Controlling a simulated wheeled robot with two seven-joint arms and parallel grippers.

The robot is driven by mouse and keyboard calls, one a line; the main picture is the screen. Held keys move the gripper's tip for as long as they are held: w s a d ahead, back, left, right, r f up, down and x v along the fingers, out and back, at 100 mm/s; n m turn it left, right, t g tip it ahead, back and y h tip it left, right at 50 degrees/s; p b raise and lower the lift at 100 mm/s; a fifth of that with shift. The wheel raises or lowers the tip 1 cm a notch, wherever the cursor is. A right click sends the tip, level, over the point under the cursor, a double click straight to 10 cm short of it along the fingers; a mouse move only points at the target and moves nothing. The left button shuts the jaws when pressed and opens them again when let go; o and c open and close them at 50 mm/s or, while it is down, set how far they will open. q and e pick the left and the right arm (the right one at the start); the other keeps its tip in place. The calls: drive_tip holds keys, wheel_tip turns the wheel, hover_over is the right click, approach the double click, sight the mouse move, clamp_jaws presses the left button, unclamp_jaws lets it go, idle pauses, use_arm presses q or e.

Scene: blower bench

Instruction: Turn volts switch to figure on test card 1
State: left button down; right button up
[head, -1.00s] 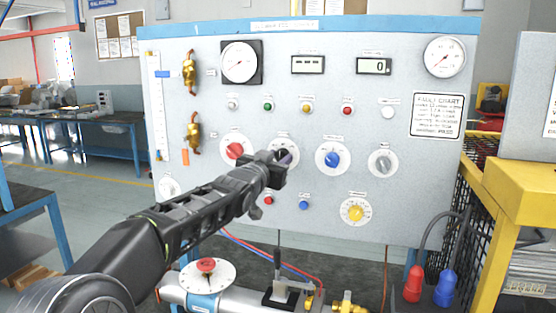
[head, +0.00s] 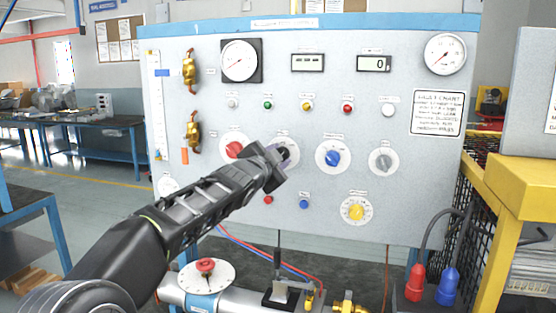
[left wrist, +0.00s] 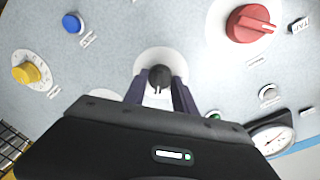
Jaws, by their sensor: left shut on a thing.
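A black knob (left wrist: 160,76) on a round white dial plate (left wrist: 150,58) is between the fingers of my left gripper (left wrist: 161,88) in the left wrist view. The gripper is shut on this knob. In the head view my left gripper (head: 283,157) covers most of the knob and its dial plate (head: 293,139), between the red knob (head: 235,149) and the blue knob (head: 332,158). I cannot read the dial's label or its setting. I cannot make out a test card 1. My right gripper is not in view.
The panel (head: 300,215) also carries a grey knob (head: 382,162), a yellow knob (head: 356,212), small buttons, gauges and a digital display (head: 374,64) reading 0. A fault chart (head: 437,112) is at right. A pipe with a red-handled dial (head: 206,266) lies below.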

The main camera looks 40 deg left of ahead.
use_arm(q)
drive_tip(key=shift+m, duration=0.5)
drive_tip(key=c, duration=1)
unclamp_jaws()
drive_tip(key=shift+b+v, duration=3.55)
drive_tip(key=shift+v, duration=0.4)
